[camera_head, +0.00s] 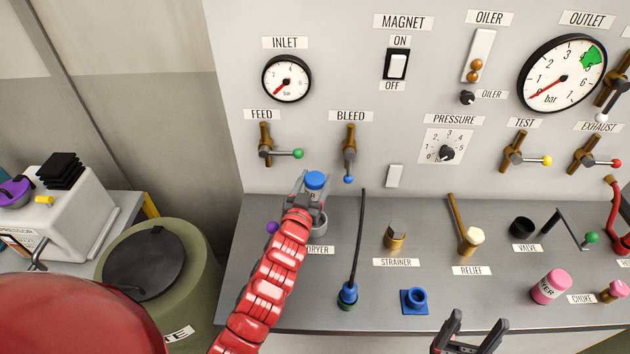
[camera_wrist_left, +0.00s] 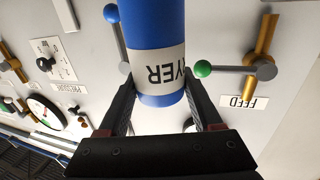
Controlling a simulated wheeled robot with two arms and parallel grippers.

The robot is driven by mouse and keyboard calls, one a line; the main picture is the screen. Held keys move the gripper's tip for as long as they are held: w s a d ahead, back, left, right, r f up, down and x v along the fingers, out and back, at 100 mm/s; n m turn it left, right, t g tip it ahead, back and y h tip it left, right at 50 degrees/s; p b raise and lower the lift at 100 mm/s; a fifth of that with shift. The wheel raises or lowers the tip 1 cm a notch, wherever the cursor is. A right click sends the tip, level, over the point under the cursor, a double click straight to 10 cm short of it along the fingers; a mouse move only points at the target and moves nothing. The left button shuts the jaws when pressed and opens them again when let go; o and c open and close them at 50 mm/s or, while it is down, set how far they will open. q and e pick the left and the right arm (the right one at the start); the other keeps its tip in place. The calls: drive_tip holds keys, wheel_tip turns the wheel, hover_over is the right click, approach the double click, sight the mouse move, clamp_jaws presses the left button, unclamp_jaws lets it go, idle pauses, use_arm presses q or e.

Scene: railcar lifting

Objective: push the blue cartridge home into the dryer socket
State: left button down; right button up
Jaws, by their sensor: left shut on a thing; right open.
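The blue cartridge (camera_head: 316,180) is upright between the fingers of my left gripper (camera_head: 312,192), which is shut on it. In the left wrist view the blue cartridge (camera_wrist_left: 158,22) shows its white label band, upside down, between the fingertips (camera_wrist_left: 160,100). The dryer socket (camera_head: 320,222) is a grey ring on the bench behind the DRYER label, directly below the cartridge. My gripper partly hides it, and I cannot tell how deep the cartridge sits. My right gripper (camera_head: 470,334) is open and empty at the front edge of the bench.
The FEED valve (camera_head: 267,145) and BLEED valve (camera_head: 349,152) are on the panel behind. A black hose with a blue end (camera_head: 347,293) stands right of the dryer. A strainer (camera_head: 396,234), blue fitting (camera_head: 414,300) and pink cartridge (camera_head: 551,286) are further right. Bare bench lies between them.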

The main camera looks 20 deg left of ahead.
sight(315, 195)
use_arm(q)
drive_tip(key=shift+f+b, duration=2)
drive_tip(key=shift+f, duration=0.7)
drive_tip(key=shift+b, duration=0.55)
drive_tip(key=shift+f+b, duration=1.8)
drive_tip(key=shift+f, duration=0.5)
unclamp_jaws()
drive_tip(key=shift+s, duration=0.15)
